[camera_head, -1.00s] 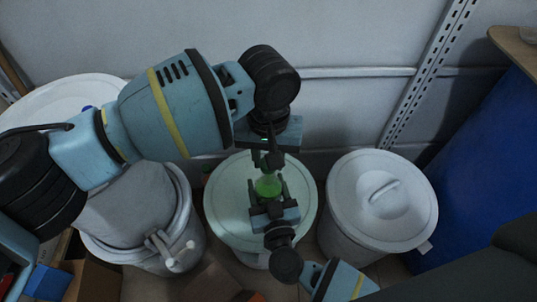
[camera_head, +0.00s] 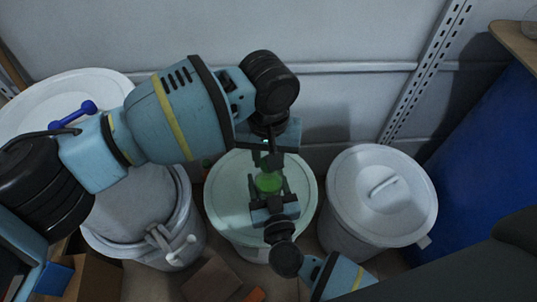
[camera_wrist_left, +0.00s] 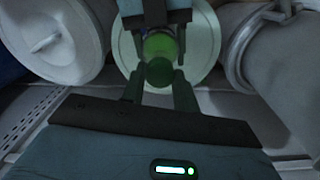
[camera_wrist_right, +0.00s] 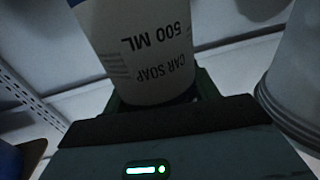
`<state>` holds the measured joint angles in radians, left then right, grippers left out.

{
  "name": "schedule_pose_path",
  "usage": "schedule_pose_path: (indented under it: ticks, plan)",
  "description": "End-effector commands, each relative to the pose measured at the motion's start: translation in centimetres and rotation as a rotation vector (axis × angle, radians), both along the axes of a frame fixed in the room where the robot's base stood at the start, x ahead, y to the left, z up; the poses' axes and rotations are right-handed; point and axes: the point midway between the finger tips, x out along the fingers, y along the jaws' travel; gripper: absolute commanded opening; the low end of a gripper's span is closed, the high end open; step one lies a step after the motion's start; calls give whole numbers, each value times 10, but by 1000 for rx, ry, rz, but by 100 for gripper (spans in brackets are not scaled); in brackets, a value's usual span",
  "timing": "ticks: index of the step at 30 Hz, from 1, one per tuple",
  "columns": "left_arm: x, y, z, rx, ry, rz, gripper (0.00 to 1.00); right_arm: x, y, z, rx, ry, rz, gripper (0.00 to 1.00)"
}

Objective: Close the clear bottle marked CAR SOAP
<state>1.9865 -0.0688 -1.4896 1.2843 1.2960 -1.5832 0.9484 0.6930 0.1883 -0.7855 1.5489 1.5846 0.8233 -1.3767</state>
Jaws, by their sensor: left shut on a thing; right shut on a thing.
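The bottle marked CAR SOAP (camera_wrist_right: 150,50) shows in the right wrist view with its label upside down and "500 ML" on it. My right gripper (camera_head: 270,194) is shut on its body. In the head view the bottle's green part (camera_head: 268,182) shows between the two grippers, over a pale drum lid. My left gripper (camera_head: 268,158) comes from above and is shut on a dark green cap (camera_wrist_left: 158,72), seen between its fingers in the left wrist view. The cap lines up with the bottle's top; I cannot tell whether it is seated on the neck.
A round pale drum lid (camera_head: 228,212) lies beneath the grippers. A lidded white drum (camera_head: 375,225) stands at right, a grey clamped drum (camera_head: 185,250) at left. A blue dumbbell-shaped thing (camera_head: 72,114) lies on a white lid behind my left arm. A blue barrel (camera_head: 480,160) is far right.

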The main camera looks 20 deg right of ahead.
Motion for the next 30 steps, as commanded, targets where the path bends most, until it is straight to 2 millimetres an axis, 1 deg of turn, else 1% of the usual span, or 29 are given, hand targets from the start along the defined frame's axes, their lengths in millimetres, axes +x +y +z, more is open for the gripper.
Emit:
schedule_pose_path:
  ticks: [22, 23, 26, 29, 30]
  plan:
    - [0, 0, -12, -1, 0, -1, 9, 0, 0, 0, 0, 0, 0, 18]
    - [0, 0, -11, 0, 0, -1, 9, 0, 0, 0, 0, 0, 0, 0]
    - [0, 0, -11, -1, 0, -20, 9, 0, 0, 0, 0, 0, 0, 0]
    - [0, 0, -12, -1, 2, -102, 9, 0, 0, 0, 0, 0, 0, 0]
    - [-1, 0, -12, -1, 2, -153, 9, 0, 0, 0, 0, 0, 0, 0]
